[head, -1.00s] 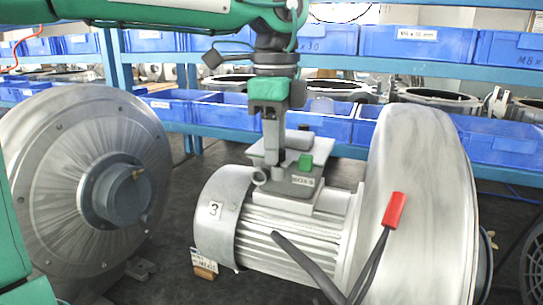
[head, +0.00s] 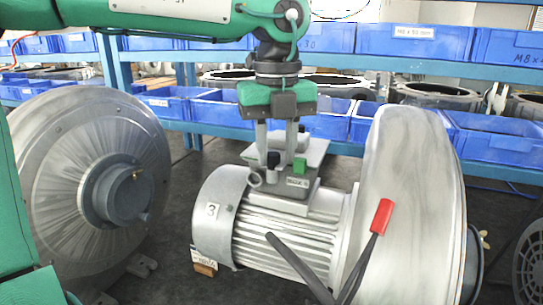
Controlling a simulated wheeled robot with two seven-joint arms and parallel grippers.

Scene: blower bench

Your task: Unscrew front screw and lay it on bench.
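The silver motor (head: 290,235), marked 3, carries a grey terminal box with a plate on top (head: 312,150). A small black upright piece (head: 273,160), possibly the front screw, shows at the box's near side, beside a small green block (head: 300,165). My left gripper (head: 276,148) points straight down over the box. Its two grey fingers are apart with a visible gap, and I see nothing held between them. The fingertips are close to the black piece; whether they touch it I cannot tell. My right gripper is not in view.
The large round blower housing (head: 410,190) stands right of the motor, with a red-ended black cable (head: 382,216) in front. Another blower (head: 85,180) stands at left. Blue bins (head: 495,140) line the shelves behind.

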